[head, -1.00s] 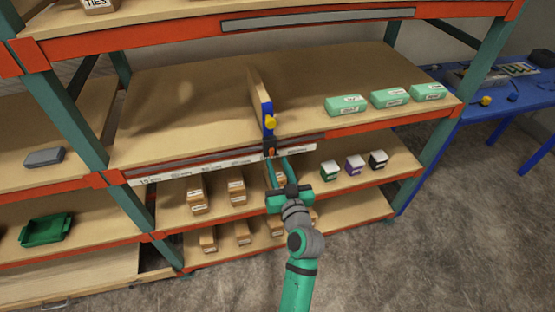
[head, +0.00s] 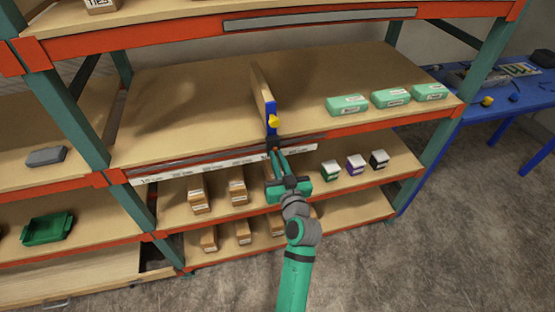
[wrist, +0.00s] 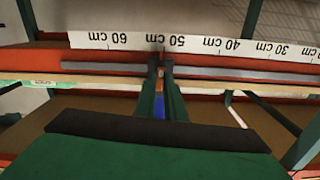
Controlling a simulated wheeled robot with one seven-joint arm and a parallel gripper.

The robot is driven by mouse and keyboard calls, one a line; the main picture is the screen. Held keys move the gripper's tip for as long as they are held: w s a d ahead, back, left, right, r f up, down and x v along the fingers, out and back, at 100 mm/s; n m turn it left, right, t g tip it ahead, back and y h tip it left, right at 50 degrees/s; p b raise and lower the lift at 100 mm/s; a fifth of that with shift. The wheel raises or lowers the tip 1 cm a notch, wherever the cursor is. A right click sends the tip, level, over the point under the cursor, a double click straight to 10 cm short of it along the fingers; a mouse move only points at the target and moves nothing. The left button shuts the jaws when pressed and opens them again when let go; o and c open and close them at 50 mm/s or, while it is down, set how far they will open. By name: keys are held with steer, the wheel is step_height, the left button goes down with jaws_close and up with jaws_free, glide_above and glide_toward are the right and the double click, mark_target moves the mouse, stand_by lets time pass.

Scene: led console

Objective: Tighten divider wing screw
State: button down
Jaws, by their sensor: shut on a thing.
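The divider (head: 262,90) is an upright wooden board on the middle shelf, with a blue front bracket (head: 269,107) and a yellow piece (head: 273,121) on it. A dark clamp block sits below, at the shelf's front edge. My gripper (head: 275,151) reaches up to this block, its two fingers close together. It appears shut on the small orange wing screw under the block, mostly hidden by the fingertips. In the wrist view, the fingertips (wrist: 160,62) meet just beside the 50 cm mark, with some blue showing between the fingers.
A white centimetre scale (head: 180,173) runs along the orange shelf beam. Green boxes (head: 390,98) stand right of the divider. The middle shelf left of the divider is bare.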

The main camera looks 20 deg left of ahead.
steer(key=m, duration=0.3)
steer(key=a+m, duration=0.1)
steer(key=m, duration=0.2)
steer(key=shift+s, duration=0.1)
stand_by(0.4)
steer(key=shift+d, duration=0.1)
steer(key=c, duration=1.8)
jaws_free()
